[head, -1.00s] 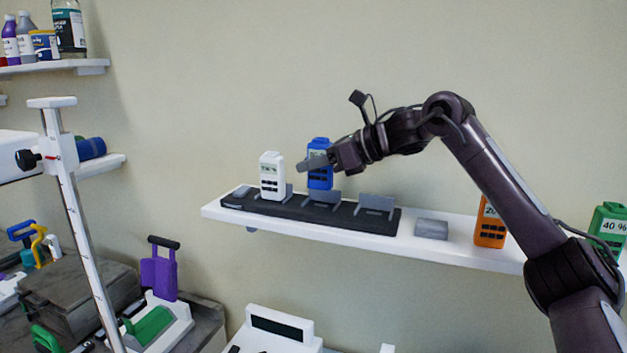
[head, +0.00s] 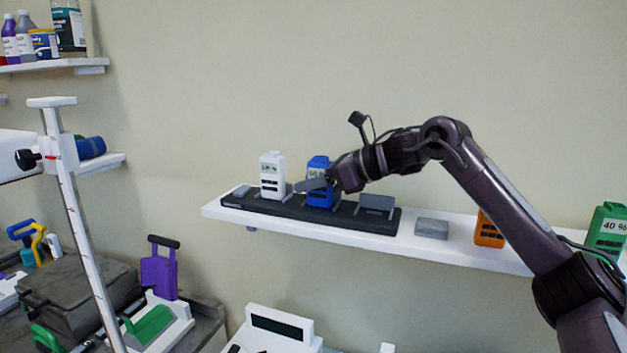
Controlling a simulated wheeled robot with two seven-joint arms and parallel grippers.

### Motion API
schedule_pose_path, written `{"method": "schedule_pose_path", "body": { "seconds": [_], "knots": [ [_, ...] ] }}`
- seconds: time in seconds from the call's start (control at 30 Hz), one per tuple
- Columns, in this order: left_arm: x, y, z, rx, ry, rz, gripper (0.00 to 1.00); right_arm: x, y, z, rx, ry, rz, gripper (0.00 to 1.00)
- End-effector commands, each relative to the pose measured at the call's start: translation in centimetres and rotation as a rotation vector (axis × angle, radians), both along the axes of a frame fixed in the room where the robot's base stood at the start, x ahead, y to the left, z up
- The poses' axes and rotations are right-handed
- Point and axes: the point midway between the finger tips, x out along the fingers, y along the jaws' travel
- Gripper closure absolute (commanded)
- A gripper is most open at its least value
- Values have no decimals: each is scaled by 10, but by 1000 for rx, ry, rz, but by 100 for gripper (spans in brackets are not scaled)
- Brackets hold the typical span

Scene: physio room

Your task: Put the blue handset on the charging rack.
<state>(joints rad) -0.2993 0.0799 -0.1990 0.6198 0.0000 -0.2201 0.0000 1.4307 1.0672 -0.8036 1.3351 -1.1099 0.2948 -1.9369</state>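The blue handset (head: 318,166) stands upright at the middle place of the dark charging rack (head: 345,217), its lower end at the rack's level. My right gripper (head: 317,184) is shut on it from the right, one finger crossing its front. The far finger is hidden behind the handset. Whether the handset is fully seated is hard to tell. A white handset (head: 272,176) stands in the rack's left place. The right place has only its grey backrest (head: 376,204). My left gripper is not in view.
The rack sits on a white wall shelf (head: 452,256). To its right are a grey block (head: 431,228), an orange handset (head: 488,229) partly behind my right arm, and a green handset (head: 606,228). A white stand post (head: 72,205) rises at the left.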

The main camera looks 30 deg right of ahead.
Motion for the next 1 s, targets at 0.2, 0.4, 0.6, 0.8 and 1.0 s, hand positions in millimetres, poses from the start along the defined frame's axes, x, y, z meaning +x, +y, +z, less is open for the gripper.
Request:
{"method": "schedule_pose_path", "body": {
  "seconds": [0.2,0.4,0.6,0.8,1.0],
  "knots": [
    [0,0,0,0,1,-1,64,-2,-2,4,0,-1,-1,53],
    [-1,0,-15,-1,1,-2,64,-25,-24,15,0,-5,-3,53],
    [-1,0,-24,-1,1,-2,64,-56,-51,33,0,-4,-3,53],
    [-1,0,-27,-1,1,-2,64,-76,-68,45,0,-1,-2,53],
    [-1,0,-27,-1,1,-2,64,-83,-74,49,0,-1,0,53]
  ]
}}
